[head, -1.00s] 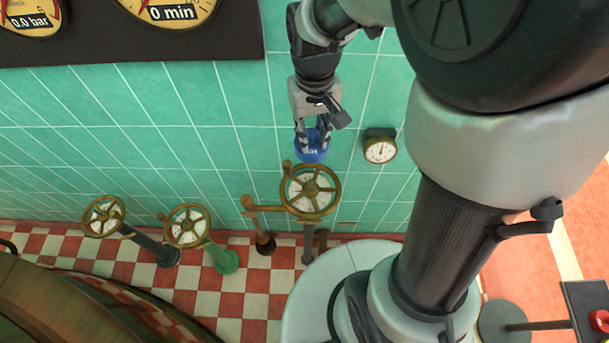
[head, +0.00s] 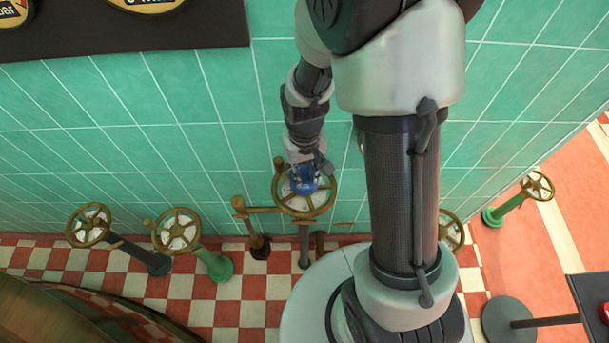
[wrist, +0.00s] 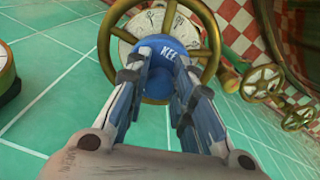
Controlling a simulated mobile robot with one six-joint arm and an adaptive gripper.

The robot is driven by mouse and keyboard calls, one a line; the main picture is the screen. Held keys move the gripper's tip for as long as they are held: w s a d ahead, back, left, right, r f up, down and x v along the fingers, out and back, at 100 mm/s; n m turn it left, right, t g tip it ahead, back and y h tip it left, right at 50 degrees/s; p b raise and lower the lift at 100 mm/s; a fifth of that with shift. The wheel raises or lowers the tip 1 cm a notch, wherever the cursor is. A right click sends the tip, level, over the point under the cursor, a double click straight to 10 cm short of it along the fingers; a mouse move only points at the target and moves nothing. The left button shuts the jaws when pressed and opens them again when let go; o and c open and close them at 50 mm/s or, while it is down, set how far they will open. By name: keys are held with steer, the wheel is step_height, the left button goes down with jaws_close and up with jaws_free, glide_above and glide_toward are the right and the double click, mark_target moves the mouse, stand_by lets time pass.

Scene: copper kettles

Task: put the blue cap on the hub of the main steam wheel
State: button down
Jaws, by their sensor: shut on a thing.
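The blue cap (head: 303,185) is held between the fingers of my gripper (head: 303,173). In the wrist view the cap (wrist: 163,48) shows pale lettering, and my gripper (wrist: 163,68) is shut on its sides. A brass handwheel (head: 331,205) with a pale dial face stands behind it, the largest wheel in view. The cap is lined up over the middle of this wheel and covers its hub; the wheel's rim (wrist: 213,28) shows around it in the wrist view. I cannot tell whether cap and hub touch. No label reading "main steam" is legible.
Two smaller handwheels stand to the left, one on a dark post (head: 88,225) and one on a green post (head: 177,231). A brass lever (head: 240,206) juts out beside the large wheel. Another wheel (head: 538,186) stands far right. A green tiled wall (head: 120,130) is behind.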

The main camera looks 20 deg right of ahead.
steer(key=shift+f, duration=0.85)
steer(key=shift+f+b, duration=0.25)
steer(key=shift+b, duration=0.05)
steer(key=c, duration=1.4)
jaws_free()
steer(key=shift+r, duration=0.1)
step_height(320, 180, up, 12)
steer(key=p, duration=0.4)
step_height(320, 180, up, 10)
steer(key=t, duration=0.2)
glide_above(305, 172)
steer(key=s, duration=0.4)
steer(key=s+r+t, duration=0.2)
steer(key=s+r, duration=0.5)
steer(key=s, duration=0.3)
steer(key=shift+s+r+t, duration=0.3)
steer(key=shift+r, duration=0.1)
